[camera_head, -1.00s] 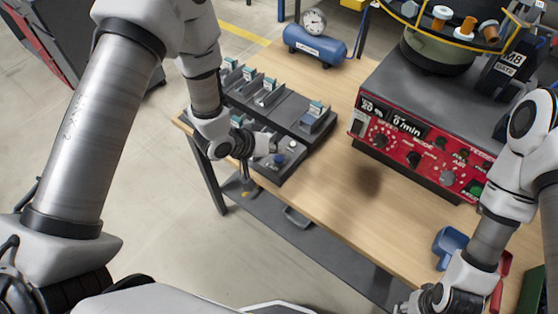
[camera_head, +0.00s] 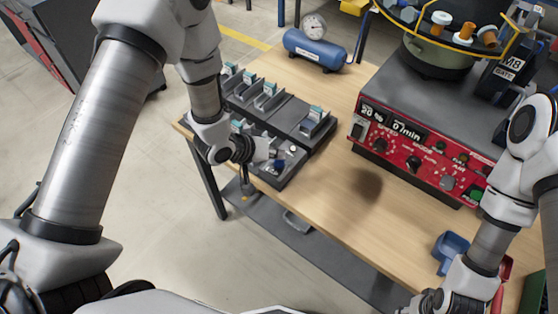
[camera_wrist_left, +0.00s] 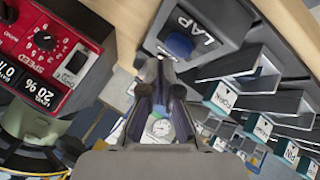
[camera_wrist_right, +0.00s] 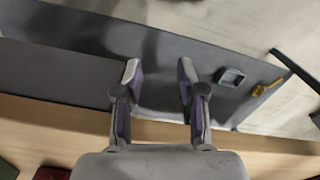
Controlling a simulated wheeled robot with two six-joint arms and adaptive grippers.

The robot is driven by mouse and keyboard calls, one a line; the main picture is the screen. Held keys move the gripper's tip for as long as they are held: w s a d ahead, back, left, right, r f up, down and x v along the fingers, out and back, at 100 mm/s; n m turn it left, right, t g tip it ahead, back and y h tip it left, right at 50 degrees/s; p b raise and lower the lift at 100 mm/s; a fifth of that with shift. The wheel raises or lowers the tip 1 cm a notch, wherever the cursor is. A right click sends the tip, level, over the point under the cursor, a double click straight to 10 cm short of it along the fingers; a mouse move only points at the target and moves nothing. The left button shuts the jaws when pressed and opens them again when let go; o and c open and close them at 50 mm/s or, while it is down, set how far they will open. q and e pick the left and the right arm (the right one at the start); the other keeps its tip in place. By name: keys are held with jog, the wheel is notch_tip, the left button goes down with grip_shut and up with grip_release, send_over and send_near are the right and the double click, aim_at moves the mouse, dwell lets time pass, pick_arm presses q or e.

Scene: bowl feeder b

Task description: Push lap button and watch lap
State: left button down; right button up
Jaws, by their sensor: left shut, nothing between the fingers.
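The lap button is a blue round cap (camera_wrist_left: 179,46) on a dark housing beside a white "LAP" label (camera_wrist_left: 195,29) in the left wrist view. My left gripper (camera_wrist_left: 159,68) is shut and empty, with its fingertips close by the blue cap; I cannot tell whether they touch. In the head view my left gripper (camera_head: 263,151) is over the near end of the dark rack, and the blue cap (camera_head: 280,164) shows just beside it. My right gripper (camera_wrist_right: 159,73) is open and empty in the right wrist view, by the table's front edge.
A dark rack (camera_head: 292,113) with several labelled slots stands on the wooden table (camera_head: 340,205). The red control box (camera_head: 425,155) shows "20" and "0 /min", with the bowl feeder (camera_head: 440,50) above. A blue tank (camera_head: 314,48) with a gauge and a blue bin (camera_head: 450,250) are also on the table.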

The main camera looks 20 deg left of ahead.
aim_at(277, 163)
dwell(0.3)
pick_arm(q)
jog(key=shift+f, duration=0.45)
jog(key=shift+f+b, duration=0.35)
jog(key=shift+f, duration=0.05)
dwell(0.5)
jog(key=shift+r+p, duration=0.85)
notch_tip(277, 163, up, 5)
jog(key=p, duration=0.4)
jog(key=shift+r+p, duration=0.1)
jog(key=shift+p, duration=0.2)
dwell(0.5)
